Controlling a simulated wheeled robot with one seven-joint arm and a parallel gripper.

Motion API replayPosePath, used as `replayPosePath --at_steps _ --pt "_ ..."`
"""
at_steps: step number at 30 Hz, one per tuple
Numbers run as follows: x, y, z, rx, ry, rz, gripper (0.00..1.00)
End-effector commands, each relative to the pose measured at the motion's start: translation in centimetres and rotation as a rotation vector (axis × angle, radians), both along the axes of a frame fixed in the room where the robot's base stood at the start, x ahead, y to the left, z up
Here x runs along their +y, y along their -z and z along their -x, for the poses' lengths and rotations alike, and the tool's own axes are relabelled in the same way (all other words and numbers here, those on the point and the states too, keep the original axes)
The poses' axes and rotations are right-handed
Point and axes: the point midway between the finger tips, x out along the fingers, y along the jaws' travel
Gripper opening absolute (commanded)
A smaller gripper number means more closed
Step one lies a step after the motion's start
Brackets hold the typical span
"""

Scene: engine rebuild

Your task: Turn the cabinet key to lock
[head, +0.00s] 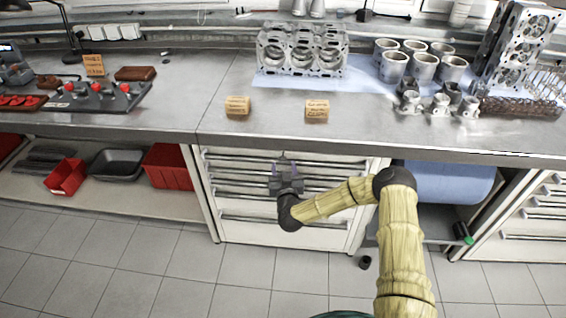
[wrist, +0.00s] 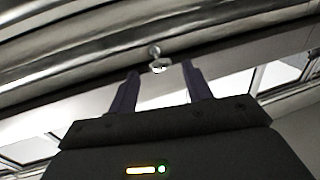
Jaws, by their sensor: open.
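The cabinet (head: 285,236) is a white drawer unit under the workbench, with several long horizontal handles. In the wrist view a small shiny metal key (wrist: 158,65) sticks out of a pale strip below a thick metal bar. My gripper (head: 285,168) is in front of the upper part of the cabinet. In the wrist view my gripper (wrist: 160,70) is open, with its two dark fingers on either side of the key and gaps between. The key lies at about the level of the fingertips in the picture; I cannot tell whether they reach around it. The lock behind it is not clear.
The workbench edge (head: 300,143) overhangs just above my gripper. On the bench are an engine block (head: 302,50), two labelled blocks (head: 237,105) and several cylinder liners (head: 394,67). Red bins (head: 168,166) stand on the left shelf. A blue roll (head: 450,185) is at right.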

Motion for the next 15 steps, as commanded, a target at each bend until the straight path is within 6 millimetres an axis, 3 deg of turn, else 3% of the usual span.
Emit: replayPosePath --at_steps 6,15 --pt "0.4 0.0 -2.4 -0.002 0.0 0.001 0.49" --pt "0.5 0.0 -2.8 0.0 -0.001 0.001 0.49"
